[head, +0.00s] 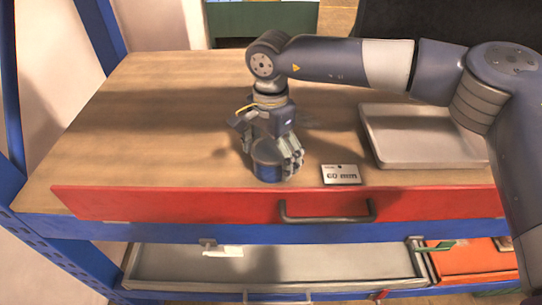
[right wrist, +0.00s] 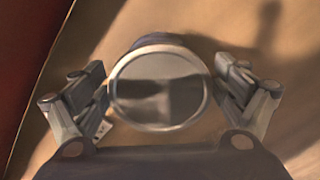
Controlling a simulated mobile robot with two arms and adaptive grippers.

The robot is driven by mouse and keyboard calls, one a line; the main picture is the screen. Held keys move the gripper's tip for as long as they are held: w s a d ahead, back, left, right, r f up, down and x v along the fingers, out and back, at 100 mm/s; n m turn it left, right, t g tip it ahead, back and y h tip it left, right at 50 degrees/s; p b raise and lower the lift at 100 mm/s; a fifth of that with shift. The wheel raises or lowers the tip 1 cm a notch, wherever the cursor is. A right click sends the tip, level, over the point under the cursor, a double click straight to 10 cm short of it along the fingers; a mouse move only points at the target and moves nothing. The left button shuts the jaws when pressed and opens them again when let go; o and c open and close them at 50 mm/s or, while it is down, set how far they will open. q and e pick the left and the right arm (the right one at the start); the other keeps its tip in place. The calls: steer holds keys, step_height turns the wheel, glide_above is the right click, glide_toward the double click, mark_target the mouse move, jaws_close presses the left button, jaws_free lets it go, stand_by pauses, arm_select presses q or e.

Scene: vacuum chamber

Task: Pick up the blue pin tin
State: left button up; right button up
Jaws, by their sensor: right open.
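The blue pin tin (head: 267,172) stands upright on the wooden bench top near its front edge. My right gripper (head: 268,158) points down over the tin, with its open fingers on either side of it, and hides the tin's upper part. In the right wrist view, the tin's round, shiny grey top (right wrist: 160,88) lies between the two open fingers of the right gripper (right wrist: 162,98). Small gaps seem to show beside the tin; contact is hard to tell. My left gripper is not in view.
A "60 mm" label card (head: 341,174) stands right of the tin at the front edge. A grey tray (head: 376,140) lies further right under my arm. A red drawer front (head: 180,204) with a dark handle is below. The bench's left side is clear.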

steer(key=c, duration=1.1)
steer(key=shift+r, duration=0.15)
